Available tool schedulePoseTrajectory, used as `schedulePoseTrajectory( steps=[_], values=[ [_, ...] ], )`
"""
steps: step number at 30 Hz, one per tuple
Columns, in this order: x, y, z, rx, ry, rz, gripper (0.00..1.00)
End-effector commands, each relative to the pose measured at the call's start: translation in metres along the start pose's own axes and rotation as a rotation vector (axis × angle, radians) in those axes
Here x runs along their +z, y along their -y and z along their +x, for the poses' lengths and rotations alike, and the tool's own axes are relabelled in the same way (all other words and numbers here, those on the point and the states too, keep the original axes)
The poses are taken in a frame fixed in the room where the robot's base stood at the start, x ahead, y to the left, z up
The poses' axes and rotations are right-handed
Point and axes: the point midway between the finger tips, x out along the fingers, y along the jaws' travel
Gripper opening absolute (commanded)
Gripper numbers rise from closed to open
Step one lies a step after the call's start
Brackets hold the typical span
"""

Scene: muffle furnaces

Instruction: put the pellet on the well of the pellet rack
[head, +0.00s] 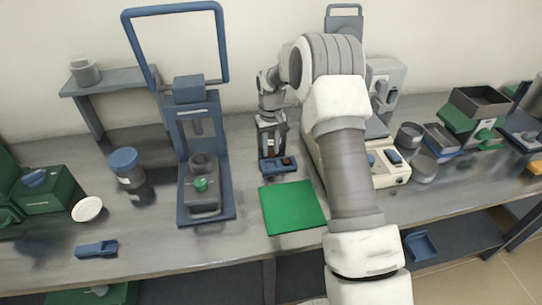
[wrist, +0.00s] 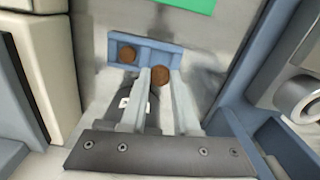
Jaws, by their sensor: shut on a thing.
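The pellet rack (wrist: 145,44) is a small blue block; it also shows in the head view (head: 275,168), just behind the green mat. One brown pellet (wrist: 127,54) sits in its left well in the wrist view. My gripper (wrist: 160,72) is shut on another round brown pellet (wrist: 160,77), held between the fingertips at the near right edge of the rack. Whether that pellet touches the rack cannot be told. In the head view my gripper (head: 270,150) points down at the rack.
A green mat (head: 293,207) lies in front of the rack. A blue press (head: 205,215) stands to the left, and a cream instrument (head: 398,175) close to the right. A blue-lidded jar (head: 125,165) is farther left. The bench front is mostly clear.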

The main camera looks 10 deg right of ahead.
Motion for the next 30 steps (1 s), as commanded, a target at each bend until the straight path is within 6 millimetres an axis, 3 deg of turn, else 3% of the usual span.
schedulePoseTrajectory(
  steps=[7,30],
  values=[
    [0.001,0.000,0.035,-0.001,0.003,0.000,0.00],
    [0.001,0.000,0.048,0.000,0.001,-0.001,0.00]
  ],
)
